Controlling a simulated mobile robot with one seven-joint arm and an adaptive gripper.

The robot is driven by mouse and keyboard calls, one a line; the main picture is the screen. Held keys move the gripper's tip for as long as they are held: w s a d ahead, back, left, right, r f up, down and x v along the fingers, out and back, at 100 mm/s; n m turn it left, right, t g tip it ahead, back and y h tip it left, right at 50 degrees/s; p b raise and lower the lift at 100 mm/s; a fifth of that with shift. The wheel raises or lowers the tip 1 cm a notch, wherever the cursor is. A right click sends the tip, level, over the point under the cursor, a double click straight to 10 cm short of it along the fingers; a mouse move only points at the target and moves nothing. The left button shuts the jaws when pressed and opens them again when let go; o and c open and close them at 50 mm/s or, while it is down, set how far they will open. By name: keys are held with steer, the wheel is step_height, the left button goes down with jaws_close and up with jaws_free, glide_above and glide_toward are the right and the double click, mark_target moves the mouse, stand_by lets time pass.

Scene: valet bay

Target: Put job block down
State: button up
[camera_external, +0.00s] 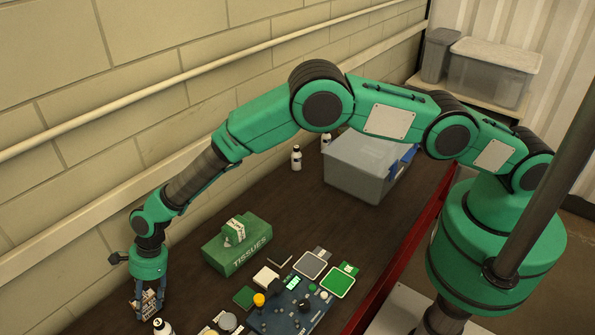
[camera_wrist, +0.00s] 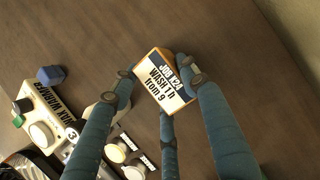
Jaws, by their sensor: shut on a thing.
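The job block (camera_wrist: 160,88) is a small wood-coloured block with a white and dark label reading "JOB K24", "WASH 1h from 9". My gripper (camera_wrist: 158,76) is shut on it, with fingers on its left and right sides and another below it in the wrist view. In the external view my gripper (camera_external: 148,296) is at the lower left, pointing down, with the block (camera_external: 152,303) between its fingers. It is low over the dark brown table, near the wall side. I cannot tell whether the block touches the table (camera_wrist: 110,30).
A green tissue box (camera_external: 238,250), a blue control panel (camera_external: 275,318) and a grey-blue bin (camera_external: 362,168) stand on the table. A bottle (camera_external: 162,327) stands close to my gripper. A beige device (camera_wrist: 45,115) lies left in the wrist view. Bare table lies above and right there.

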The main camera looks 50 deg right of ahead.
steer(key=shift+f, duration=0.15)
steer(key=o, duration=1.2)
steer(key=b+v, duration=0.1)
steer(key=v, duration=1.1)
steer(key=shift+d+r, duration=0.1)
steer(key=shift+r, duration=0.15)
